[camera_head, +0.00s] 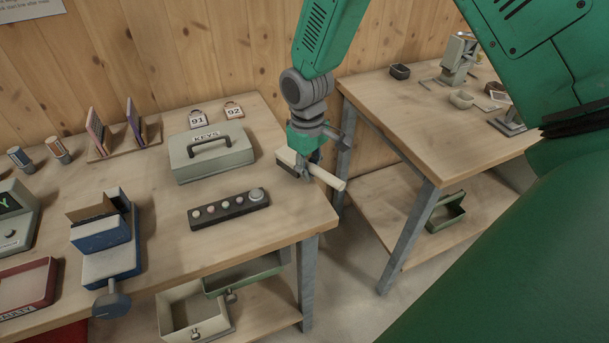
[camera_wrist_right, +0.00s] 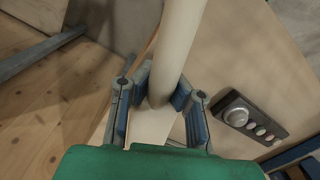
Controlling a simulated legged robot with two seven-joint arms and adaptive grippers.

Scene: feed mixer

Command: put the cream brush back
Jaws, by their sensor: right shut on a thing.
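The cream brush (camera_head: 327,177) is in my right gripper (camera_head: 304,166), above the right end of the left workbench. Its cream handle points right and slightly down in the head view, past the bench edge. A dark part shows at its other end, partly hidden by the gripper. In the right wrist view the cream handle (camera_wrist_right: 179,40) runs up from between the fingers of my right gripper (camera_wrist_right: 160,95), which are closed around it. My left gripper is not in view.
The left workbench (camera_head: 270,130) holds a grey KEYS box (camera_head: 210,152), a dark button strip (camera_head: 229,208) and a blue device (camera_head: 108,250). A second bench (camera_head: 400,110) stands right, beyond a gap. Trays (camera_head: 193,308) sit on the shelf below. Bare wood lies right of the KEYS box.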

